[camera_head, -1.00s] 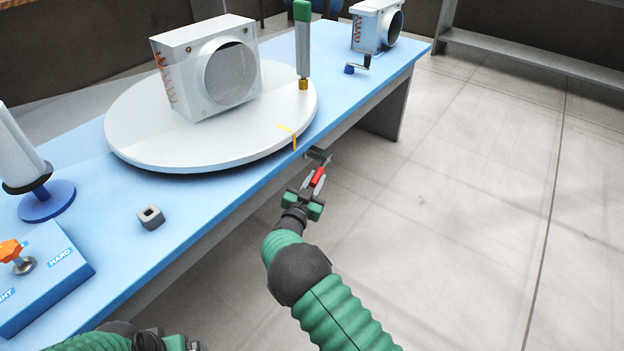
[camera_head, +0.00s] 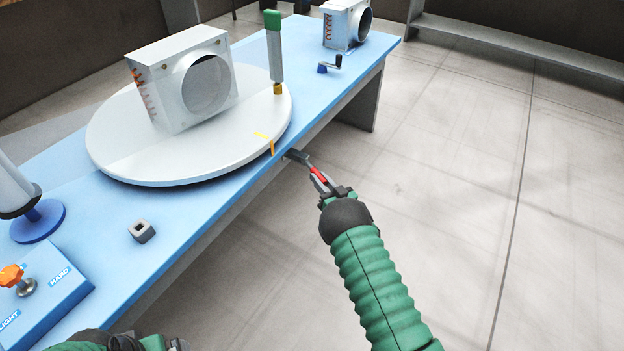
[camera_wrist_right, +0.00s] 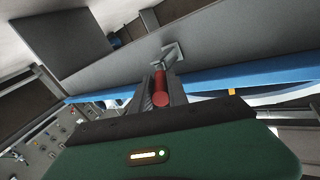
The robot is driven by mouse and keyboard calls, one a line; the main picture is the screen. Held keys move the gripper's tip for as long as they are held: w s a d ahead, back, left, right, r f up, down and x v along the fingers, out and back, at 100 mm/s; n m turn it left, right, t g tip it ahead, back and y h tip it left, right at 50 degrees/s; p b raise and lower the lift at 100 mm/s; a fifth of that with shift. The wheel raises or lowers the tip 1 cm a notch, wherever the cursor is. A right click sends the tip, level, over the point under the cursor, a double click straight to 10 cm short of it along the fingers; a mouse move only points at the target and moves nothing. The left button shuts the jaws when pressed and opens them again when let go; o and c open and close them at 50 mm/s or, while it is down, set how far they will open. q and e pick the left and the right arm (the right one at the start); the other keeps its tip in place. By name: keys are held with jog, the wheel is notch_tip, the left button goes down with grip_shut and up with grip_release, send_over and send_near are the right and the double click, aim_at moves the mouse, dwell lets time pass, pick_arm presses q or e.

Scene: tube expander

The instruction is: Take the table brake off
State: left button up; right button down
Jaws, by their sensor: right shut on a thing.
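The table brake is a lever with a red handle (camera_head: 319,175) and a dark bracket (camera_head: 298,156) at the front edge of the blue table, beside the round white turntable (camera_head: 190,178). My right gripper (camera_head: 323,182) is shut on the red handle. In the right wrist view the red handle (camera_wrist_right: 160,90) lies between the two fingers, with its metal mount (camera_wrist_right: 172,53) on the table side ahead. A yellow mark (camera_head: 272,146) shows on the turntable's rim and the table edge. Of my left arm only a part shows at the bottom left; its gripper cannot be made out.
A white box with a round duct opening (camera_head: 170,95) stands on the turntable. A green-handled tool (camera_head: 275,55) stands upright near its rim. A small grey square block (camera_head: 141,231) and a blue control box (camera_head: 45,285) lie on the table. The floor at right is clear.

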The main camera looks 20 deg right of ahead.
jog(key=shift+w+d+r+n+g+y, duration=0.2)
jog(key=shift+d+n+y, duration=0.4)
jog(key=shift+y, duration=0.4)
jog(key=shift+w+d+f+n+g+y, duration=0.1)
jog(key=shift+d+n+g+y, duration=0.2)
jog(key=shift+d+n+y, duration=0.5)
jog(key=shift+a+r, duration=0.1)
jog(key=shift+a, duration=0.05)
jog(key=c, duration=1.3)
grip_release()
jog(key=shift+w, duration=0.1)
jog(key=p+v, duration=0.6)
jog(key=v, duration=1.1)
jog(key=shift+f, duration=0.35)
